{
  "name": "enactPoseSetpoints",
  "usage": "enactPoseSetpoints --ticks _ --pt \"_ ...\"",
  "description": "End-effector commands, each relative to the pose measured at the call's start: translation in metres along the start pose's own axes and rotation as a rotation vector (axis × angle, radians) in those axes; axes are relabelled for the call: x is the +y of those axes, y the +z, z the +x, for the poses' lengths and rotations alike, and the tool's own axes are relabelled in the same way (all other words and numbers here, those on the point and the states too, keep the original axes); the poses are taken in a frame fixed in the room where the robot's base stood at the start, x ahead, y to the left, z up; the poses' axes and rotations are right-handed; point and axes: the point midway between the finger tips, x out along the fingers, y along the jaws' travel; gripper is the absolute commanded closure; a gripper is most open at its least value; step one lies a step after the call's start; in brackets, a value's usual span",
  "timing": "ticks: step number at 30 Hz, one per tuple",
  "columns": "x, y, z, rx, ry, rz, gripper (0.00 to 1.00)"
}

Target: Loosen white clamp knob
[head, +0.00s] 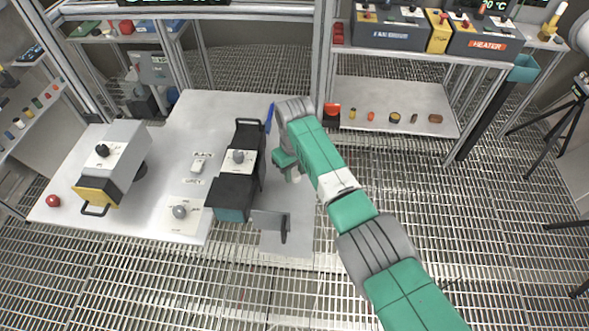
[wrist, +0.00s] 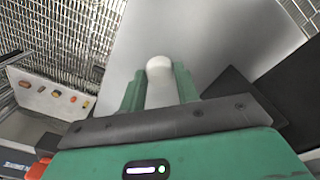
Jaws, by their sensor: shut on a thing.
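The white clamp knob (wrist: 159,63) shows as a pale rounded end between the two green fingers of my gripper (wrist: 160,86) in the wrist view. The fingers are shut on it, one on each side. In the head view my gripper (head: 288,168) is at the right part of the work table, right of the black and teal device. There, a small pale bit of the knob (head: 297,176) shows beside the fingers. My arm hides most of it. The clamp body cannot be made out.
A black and teal device (head: 232,191) with a grey knob stands left of my gripper. A small grey bracket (head: 271,222) stands near the table's front edge. A grey and yellow box (head: 113,165) is farther left. A shelf (head: 394,102) with small parts is behind.

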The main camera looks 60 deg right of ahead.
Motion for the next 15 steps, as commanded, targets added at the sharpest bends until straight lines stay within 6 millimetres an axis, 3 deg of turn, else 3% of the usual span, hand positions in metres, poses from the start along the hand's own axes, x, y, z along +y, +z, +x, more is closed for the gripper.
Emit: enactPoseSetpoints --ticks 15 --pt "-0.0005 -0.0002 -0.0005 0.001 0.0 -0.489 0.91"
